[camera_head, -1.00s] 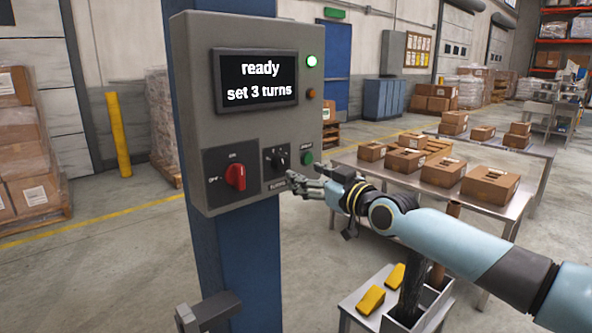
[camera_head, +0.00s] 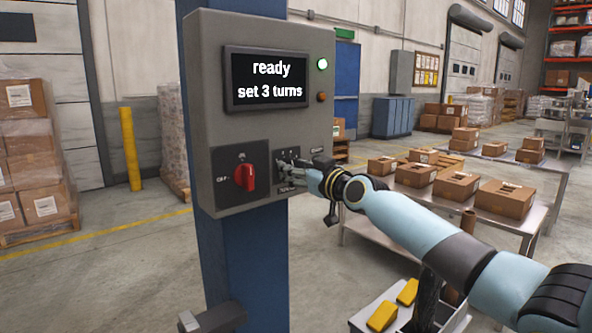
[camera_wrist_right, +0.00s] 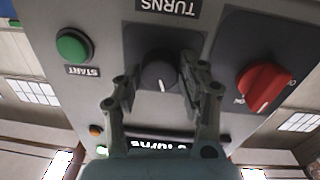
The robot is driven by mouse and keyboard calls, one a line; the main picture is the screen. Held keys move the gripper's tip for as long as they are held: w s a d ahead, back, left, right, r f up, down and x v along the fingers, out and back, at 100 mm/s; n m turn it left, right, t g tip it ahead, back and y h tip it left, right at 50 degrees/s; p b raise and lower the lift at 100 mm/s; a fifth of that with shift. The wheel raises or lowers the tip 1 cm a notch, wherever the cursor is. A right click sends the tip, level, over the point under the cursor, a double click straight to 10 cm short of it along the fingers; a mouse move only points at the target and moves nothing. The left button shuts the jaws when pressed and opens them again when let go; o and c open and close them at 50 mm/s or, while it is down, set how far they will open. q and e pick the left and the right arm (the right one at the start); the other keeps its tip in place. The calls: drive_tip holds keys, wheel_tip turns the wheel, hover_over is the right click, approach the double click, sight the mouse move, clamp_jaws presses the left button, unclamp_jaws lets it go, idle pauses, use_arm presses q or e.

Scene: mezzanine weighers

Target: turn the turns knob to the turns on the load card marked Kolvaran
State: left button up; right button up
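The grey control box (camera_head: 205,130) is on a blue post. Its screen (camera_head: 266,80) reads "ready, set 3 turns". The black turns knob (camera_wrist_right: 160,74) sits on a dark plate under the TURNS label (camera_wrist_right: 166,6) in the right wrist view, its white pointer mark toward the picture's bottom. My right gripper (camera_head: 288,170) is at the knob and largely covers it in the head view. In the right wrist view its fingers (camera_wrist_right: 158,92) are apart, one on each side of the knob, with narrow gaps; contact is not clear. My left gripper is out of view. I see no card marked Kolvaran.
A red switch (camera_head: 245,177) is left of the knob, and a green START button (camera_wrist_right: 74,46) is on its other side. A green lamp (camera_head: 322,64) is lit. Tables with cartons (camera_head: 456,187) stand behind my right arm. Yellow blocks (camera_head: 382,316) lie below.

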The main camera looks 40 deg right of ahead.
drive_tip(key=c, duration=0.6)
drive_tip(key=shift+c, duration=0.2)
drive_tip(key=shift+m, duration=0.3)
drive_tip(key=shift+m+g+y+p, duration=0.3)
drive_tip(key=shift+m+p, duration=0.85)
drive_tip(key=shift+m, duration=6.15)
drive_tip(key=o, duration=1.2)
drive_tip(key=shift+c, duration=0.2)
